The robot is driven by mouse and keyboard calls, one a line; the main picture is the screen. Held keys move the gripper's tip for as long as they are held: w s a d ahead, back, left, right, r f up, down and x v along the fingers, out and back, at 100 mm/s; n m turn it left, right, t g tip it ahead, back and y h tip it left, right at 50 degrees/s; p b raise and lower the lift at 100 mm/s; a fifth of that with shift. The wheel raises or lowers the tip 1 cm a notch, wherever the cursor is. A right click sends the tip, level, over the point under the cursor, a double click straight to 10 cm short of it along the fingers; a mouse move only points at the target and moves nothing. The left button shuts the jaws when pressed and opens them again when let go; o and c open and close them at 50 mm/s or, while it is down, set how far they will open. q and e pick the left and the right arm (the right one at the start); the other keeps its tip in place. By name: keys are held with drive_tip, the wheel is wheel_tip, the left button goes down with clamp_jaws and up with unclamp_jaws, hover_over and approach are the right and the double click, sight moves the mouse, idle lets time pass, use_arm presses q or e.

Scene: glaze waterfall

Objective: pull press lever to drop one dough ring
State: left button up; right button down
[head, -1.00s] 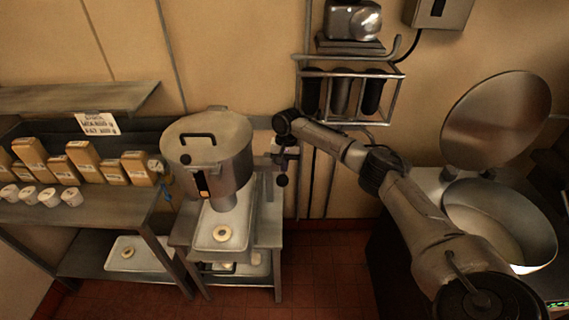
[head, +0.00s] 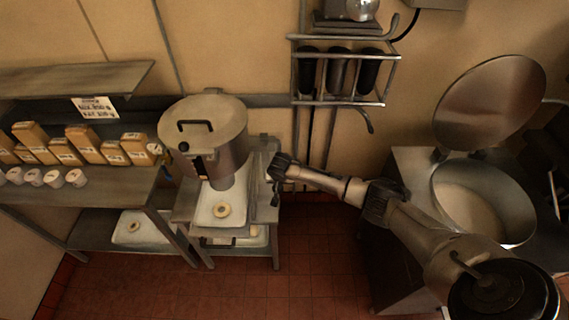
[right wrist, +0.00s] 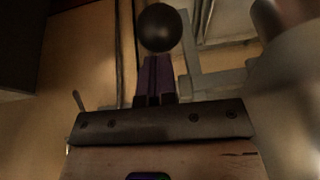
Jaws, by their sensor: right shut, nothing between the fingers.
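The press (head: 212,150) is a large metal pot with a lid and black handle, standing on a small metal table. A pale dough ring (head: 222,211) lies on the white tray (head: 205,222) below its spout. My right gripper (head: 275,194) is low beside the press's right side. In the right wrist view its fingers (right wrist: 155,70) are shut with nothing between them. A dark round knob (right wrist: 160,28), apparently the lever's, shows just beyond the fingertips; I cannot tell whether they touch. The lever's rod is not clear in the head view. My left gripper is not in view.
A shelf on the left holds several cartons (head: 82,143) and white cups (head: 76,178). Another tray (head: 130,237) with a ring is below. A wall rack (head: 345,100) hangs behind my right arm. A large open pan (head: 480,205) stands at the right.

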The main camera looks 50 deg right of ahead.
sight(281, 189)
drive_tip(key=shift+t+h, duration=0.3)
drive_tip(key=f, duration=0.4)
drive_tip(key=shift+s+a+b, duration=0.15)
drive_tip(key=shift+a+b, duration=0.05)
drive_tip(key=shift+b, duration=0.2)
drive_tip(key=shift+s+d+f, duration=0.15)
drive_tip(key=shift+s+f, duration=0.1)
drive_tip(key=shift+f, duration=0.55)
drive_tip(key=r+p, duration=0.2)
drive_tip(key=r, duration=0.1)
drive_tip(key=r+p, duration=0.2)
drive_tip(key=shift+w+d+r, duration=0.15)
drive_tip(key=shift+w+d, duration=0.25)
drive_tip(key=shift+s+r, duration=0.2)
drive_tip(key=shift+r, duration=0.15)
drive_tip(key=v, duration=0.9)
drive_tip(key=shift+a+b, duration=0.3)
drive_tip(key=shift+b, duration=0.05)
drive_tip(key=shift+s+f, duration=0.1)
